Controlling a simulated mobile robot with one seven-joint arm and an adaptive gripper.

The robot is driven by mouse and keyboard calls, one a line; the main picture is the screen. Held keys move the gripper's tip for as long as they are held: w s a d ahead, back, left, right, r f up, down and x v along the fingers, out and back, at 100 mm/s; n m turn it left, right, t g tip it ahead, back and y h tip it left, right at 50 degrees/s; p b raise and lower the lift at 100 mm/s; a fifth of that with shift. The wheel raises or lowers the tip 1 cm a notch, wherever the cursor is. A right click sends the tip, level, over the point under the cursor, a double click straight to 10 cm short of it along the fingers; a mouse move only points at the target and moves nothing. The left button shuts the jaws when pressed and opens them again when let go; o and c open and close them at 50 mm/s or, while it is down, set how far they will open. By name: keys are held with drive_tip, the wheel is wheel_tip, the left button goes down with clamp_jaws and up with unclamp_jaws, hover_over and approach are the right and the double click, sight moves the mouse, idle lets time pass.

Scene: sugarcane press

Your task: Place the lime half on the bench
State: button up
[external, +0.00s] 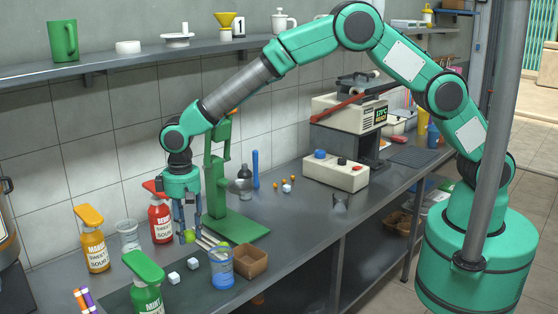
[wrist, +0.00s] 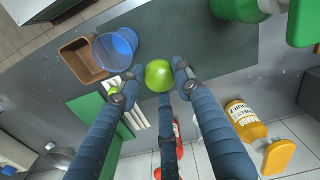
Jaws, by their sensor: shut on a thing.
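The lime half (external: 189,237) is a small, round green piece at the fingertips of my gripper (external: 186,229). In the wrist view the lime half (wrist: 159,75) sits between the three blue fingers of my gripper (wrist: 157,84), which are shut on it. Its cut face cannot be made out. The grey bench (external: 312,232) lies below it; the gap between lime and bench is hard to judge.
A blue cup (external: 221,268) and brown box (external: 250,261) stand right of my gripper, beside the green press (external: 236,226) and pale sticks. Red (external: 160,217), orange (external: 93,240) and green (external: 147,285) bottles stand left and front. White cubes (external: 193,263) lie on a dark mat. Bench room is clear farther right.

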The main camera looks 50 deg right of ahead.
drive_tip(key=b, duration=0.1)
hover_over(195, 288)
wheel_tip(195, 288, down, 14)
drive_tip(key=shift+f, duration=0.1)
idle(0.6)
drive_tip(key=shift+f+b, duration=0.4)
drive_tip(key=shift+f, duration=1.5)
drive_tip(key=shift+f, duration=0.2)
drive_tip(key=o, duration=0.7)
drive_tip(key=shift+r, duration=0.1)
wheel_tip(195, 288, up, 12)
drive_tip(key=shift+r+p, duration=0.1)
drive_tip(key=shift+p, duration=0.5)
